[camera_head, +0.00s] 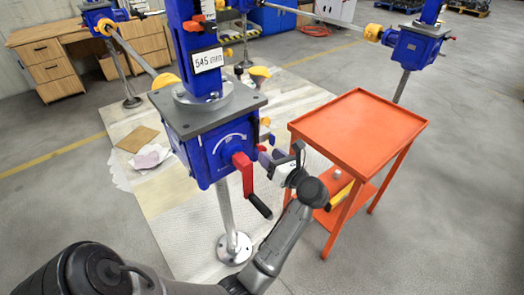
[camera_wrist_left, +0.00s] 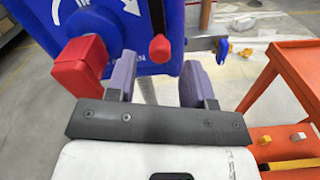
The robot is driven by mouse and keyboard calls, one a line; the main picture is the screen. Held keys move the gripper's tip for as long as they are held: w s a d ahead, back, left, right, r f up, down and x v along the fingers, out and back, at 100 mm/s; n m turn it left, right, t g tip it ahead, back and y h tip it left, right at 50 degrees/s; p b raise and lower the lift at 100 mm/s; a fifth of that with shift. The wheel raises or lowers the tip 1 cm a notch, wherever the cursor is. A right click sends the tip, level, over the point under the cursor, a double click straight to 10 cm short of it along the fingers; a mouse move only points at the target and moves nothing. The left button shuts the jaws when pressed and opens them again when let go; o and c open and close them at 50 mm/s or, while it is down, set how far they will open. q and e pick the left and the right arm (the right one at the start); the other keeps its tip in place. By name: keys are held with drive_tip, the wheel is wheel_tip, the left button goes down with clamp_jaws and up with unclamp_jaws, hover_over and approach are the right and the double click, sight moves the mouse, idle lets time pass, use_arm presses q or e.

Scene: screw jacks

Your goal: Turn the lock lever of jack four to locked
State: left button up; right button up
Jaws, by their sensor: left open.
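The near blue screw jack (camera_head: 210,150) stands in the middle of the head view, with a display reading 545 mm above it. I cannot read which jack number it bears. A red crank (camera_head: 243,173) with a black grip is on its front face. My left gripper (camera_head: 279,157) is just right of the crank, beside the housing. In the left wrist view, my open left gripper (camera_wrist_left: 159,82) has its grey-purple fingers apart. A dark lever with a red tip (camera_wrist_left: 160,48) shows between and beyond them, with no contact visible. Its lock setting is unclear.
An orange cart (camera_head: 358,130) stands close on the right, with a yellow item on its lower shelf. Other blue jacks (camera_head: 414,47) stand behind, linked by shafts. A wooden desk (camera_head: 55,67) is at the back left. Paper and cardboard lie on the floor mat.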

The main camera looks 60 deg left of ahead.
use_arm(q)
drive_tip(key=shift+s+a+b, duration=0.15)
drive_tip(key=shift+s+a, duration=0.05)
drive_tip(key=shift+a, duration=0.95)
drive_tip(key=shift+s+a+b, duration=0.15)
drive_tip(key=shift+a, duration=0.95)
drive_tip(key=shift+c, duration=0.5)
clamp_jaws()
